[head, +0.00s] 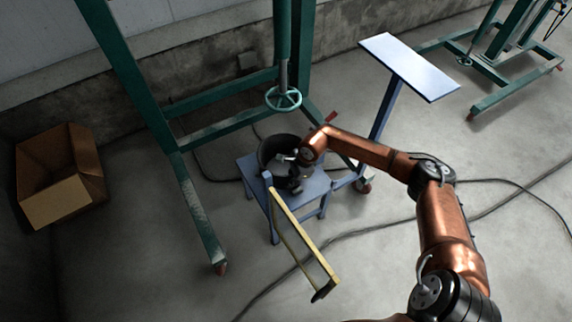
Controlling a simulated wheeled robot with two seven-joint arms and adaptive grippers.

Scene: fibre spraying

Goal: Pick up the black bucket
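The black bucket (276,146) stands on a small blue stool (318,184) near the middle of the head view. My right arm reaches in from the lower right, and my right gripper (284,168) is at the bucket's near side, overlapping its front in the picture. The gripper is dark and small against the dark bucket, so I cannot tell whether its fingers are apart or closed, or whether they touch the bucket. The lower part of the bucket is hidden behind the gripper. My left gripper is not in view.
A yellow bar frame (302,240) projects from the stool's near side. A green steel frame with a handwheel (283,98) stands behind. A blue stand with a pale top (408,66) is to the right. An open cardboard box (62,200) lies at left. Cables cross the floor.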

